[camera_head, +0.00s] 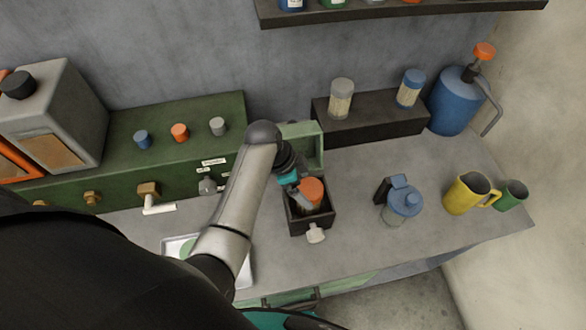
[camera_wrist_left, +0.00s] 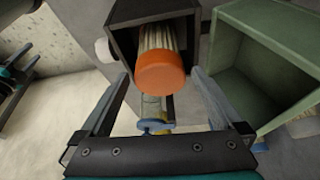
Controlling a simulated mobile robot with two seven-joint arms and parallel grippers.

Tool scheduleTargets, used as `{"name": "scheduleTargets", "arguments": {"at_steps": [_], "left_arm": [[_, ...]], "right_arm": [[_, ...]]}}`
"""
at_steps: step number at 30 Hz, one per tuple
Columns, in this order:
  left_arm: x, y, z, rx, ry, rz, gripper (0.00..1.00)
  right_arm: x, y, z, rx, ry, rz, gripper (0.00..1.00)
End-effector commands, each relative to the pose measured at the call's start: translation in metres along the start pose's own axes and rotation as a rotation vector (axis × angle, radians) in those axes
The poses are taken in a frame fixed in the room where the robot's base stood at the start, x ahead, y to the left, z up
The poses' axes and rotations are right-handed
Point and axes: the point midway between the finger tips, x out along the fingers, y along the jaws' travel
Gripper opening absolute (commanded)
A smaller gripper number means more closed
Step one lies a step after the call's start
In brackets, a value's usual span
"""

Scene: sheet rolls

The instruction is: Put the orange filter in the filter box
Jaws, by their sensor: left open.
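The orange filter (camera_head: 311,190), a pale pleated cylinder with an orange cap, sits in a small dark open box (camera_head: 325,222) on the bench. In the left wrist view the orange cap (camera_wrist_left: 162,75) faces the camera and the filter's body runs into the dark box (camera_wrist_left: 122,12). My left gripper (camera_head: 301,199) is over the dark box, beside the cap. In its wrist view the left gripper (camera_wrist_left: 160,76) is open, with one finger on each side of the cap and visible gaps. A dark and teal part at the left edge there may be my right gripper (camera_wrist_left: 18,78).
A green open box (camera_head: 314,142) stands just behind the dark box. A white knob (camera_head: 316,234) is on its front. A blue-lidded jar (camera_head: 401,205), yellow mug (camera_head: 468,194) and green mug (camera_head: 511,196) stand to the right. Bare bench lies between.

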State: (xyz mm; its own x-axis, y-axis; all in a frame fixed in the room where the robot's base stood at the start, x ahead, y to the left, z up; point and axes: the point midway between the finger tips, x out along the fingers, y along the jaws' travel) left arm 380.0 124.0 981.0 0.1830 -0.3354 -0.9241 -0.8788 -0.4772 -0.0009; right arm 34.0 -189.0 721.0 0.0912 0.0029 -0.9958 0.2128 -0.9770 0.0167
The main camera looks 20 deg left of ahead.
Motion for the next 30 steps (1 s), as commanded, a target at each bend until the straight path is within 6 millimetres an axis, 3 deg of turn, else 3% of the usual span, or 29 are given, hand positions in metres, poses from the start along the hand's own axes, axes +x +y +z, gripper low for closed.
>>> {"name": "scheduleTargets", "arguments": {"at_steps": [6,13,18,30], "left_arm": [[-0.044,-0.001,0.0,0.002,-0.001,-0.003,1.0],[-0.076,0.0,0.0,0.001,-0.001,0.0,1.0],[-0.086,0.0,0.0,0.001,0.0,0.001,1.0],[-0.087,0.0,0.0,0.001,0.0,0.001,1.0]], "right_arm": [[-0.008,0.0,-0.001,-0.001,0.0,0.0,0.5],[-0.012,0.0,-0.001,-0.001,0.0,0.0,0.5],[-0.013,0.0,-0.001,-0.001,0.0,-0.001,0.5],[-0.013,0.0,-0.002,-0.001,0.0,0.0,0.5]]}}
